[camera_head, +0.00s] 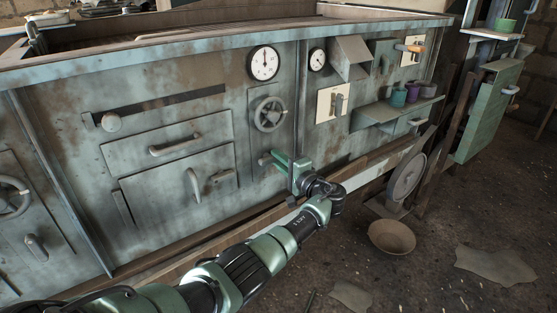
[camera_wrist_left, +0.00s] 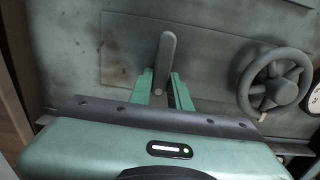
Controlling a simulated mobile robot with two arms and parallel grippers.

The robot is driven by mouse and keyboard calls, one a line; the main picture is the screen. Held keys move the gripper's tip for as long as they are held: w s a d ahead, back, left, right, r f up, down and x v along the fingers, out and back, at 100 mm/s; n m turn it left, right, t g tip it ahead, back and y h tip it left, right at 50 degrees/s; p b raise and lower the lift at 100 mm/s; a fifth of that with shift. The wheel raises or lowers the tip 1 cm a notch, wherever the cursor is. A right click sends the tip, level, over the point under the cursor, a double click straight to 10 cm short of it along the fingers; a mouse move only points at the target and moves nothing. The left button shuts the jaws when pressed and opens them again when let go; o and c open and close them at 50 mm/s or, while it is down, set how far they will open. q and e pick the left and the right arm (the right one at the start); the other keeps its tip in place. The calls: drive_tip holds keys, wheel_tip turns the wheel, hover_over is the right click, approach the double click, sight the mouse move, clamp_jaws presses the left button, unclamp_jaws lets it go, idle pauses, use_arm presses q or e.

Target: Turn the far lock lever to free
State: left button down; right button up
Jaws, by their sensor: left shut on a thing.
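The far lock lever (camera_head: 265,160) is a short grey bar on the panel below the far handwheel (camera_head: 269,114). In the head view its rounded end sticks out to the left of my gripper, so it lies roughly sideways. In the left wrist view the lever (camera_wrist_left: 167,52) runs up between the two green fingers. My left gripper (camera_head: 287,161) is shut on the lever, and it also shows in the left wrist view (camera_wrist_left: 163,90). The fingers hide part of the lever in the head view. My right gripper is not in view.
A similar lever (camera_head: 36,248) and handwheel (camera_head: 12,197) are on the left panel. A door handle (camera_head: 193,184) sits left of my gripper. A shelf (camera_head: 372,118) with small cups juts out at the right. A bowl (camera_head: 391,237) is on the floor.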

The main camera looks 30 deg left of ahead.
use_arm(q)
drive_tip(key=c, duration=1.3)
unclamp_jaws()
drive_tip(key=p+v, duration=0.1)
drive_tip(key=v, duration=0.7)
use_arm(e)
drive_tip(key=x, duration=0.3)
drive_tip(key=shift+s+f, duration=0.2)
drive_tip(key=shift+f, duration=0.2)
